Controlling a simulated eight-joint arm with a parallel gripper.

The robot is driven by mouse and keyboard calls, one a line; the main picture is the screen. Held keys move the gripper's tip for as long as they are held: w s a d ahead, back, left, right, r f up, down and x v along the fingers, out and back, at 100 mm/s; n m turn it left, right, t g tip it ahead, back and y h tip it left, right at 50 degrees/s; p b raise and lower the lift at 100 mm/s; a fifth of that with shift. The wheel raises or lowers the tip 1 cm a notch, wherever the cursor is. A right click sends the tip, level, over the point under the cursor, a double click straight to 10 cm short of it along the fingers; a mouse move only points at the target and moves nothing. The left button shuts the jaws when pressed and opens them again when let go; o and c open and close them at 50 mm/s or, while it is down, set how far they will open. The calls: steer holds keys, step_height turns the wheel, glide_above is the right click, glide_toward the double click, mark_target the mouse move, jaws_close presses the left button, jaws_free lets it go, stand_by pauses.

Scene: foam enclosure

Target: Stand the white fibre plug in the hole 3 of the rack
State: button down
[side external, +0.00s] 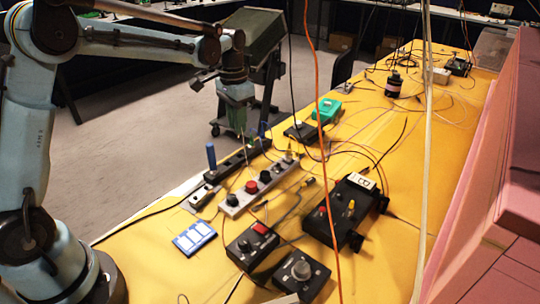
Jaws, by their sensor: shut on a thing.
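My gripper (239,118) points down above the yellow table, over the far half of a long dark strip that looks like the rack (227,172). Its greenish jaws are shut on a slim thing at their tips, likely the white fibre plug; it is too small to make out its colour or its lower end. A blue-handled piece (211,157) stands upright at the near part of the strip, and another blue piece (262,130) stands near its far end. The rack's hole numbers cannot be read, and hole 3 cannot be told apart.
A grey strip with knobs (258,187) lies right beside the dark one. Black control boxes (349,212) stand in front and to the right. A green box (327,111) lies beyond. Cables hang down and trail over the table; pink foam walls (500,150) border the right.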

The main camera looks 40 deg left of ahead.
mark_target(238, 136)
steer(key=shift+f, duration=2.45)
steer(key=shift+f, duration=1.25)
steer(key=c, duration=0.9)
jaws_free()
steer(key=shift+c, duration=0.2)
steer(key=shift+r, duration=0.1)
step_height(238, 136, up, 12)
steer(key=shift+f, duration=0.1)
